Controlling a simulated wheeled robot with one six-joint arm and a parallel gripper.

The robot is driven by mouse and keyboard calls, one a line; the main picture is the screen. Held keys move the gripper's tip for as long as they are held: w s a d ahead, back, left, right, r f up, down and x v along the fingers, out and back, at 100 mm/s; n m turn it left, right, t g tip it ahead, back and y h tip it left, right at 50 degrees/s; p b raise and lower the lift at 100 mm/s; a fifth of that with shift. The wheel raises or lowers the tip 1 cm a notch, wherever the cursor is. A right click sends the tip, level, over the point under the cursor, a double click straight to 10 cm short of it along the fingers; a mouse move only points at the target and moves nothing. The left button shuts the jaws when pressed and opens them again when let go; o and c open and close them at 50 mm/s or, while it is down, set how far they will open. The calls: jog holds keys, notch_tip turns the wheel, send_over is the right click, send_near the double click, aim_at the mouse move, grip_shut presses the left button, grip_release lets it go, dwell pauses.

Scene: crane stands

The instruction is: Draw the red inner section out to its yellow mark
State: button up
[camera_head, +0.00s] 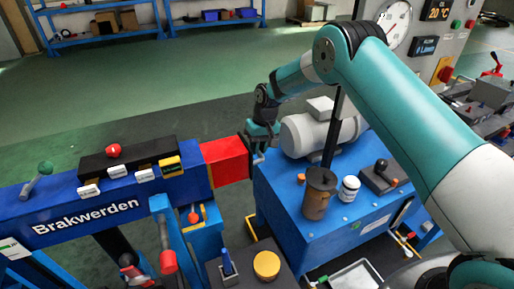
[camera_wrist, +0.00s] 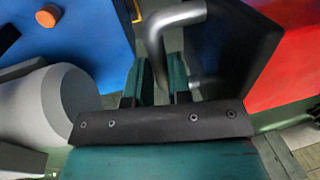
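A dark end plate (camera_wrist: 228,45) carries a bent grey metal handle (camera_wrist: 178,18). My gripper (camera_head: 259,148) is at this outer end. In the wrist view its two teal fingers (camera_wrist: 161,80) stand close on either side of the handle's bar and look shut on it. I see no yellow mark on the red part.
A blue cabinet (camera_head: 290,215) with a grey motor (camera_head: 318,132), a brown cylinder (camera_head: 319,192) and a white jar (camera_head: 348,189) stands close right of the red end. Green floor (camera_head: 215,75) is free behind.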

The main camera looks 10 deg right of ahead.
jog(key=o, duration=0.3)
jog(key=shift+d, duration=0.15)
jog(key=shift+r, duration=0.15)
jog(key=d+r, duration=0.1)
jog(key=r, duration=0.4)
jog(key=d+r+b, duration=0.1)
jog(key=r, duration=1.1)
jog(key=shift+w+d+b, duration=0.25)
jog(key=shift+d+b, duration=0.1)
jog(key=shift+d, duration=0.05)
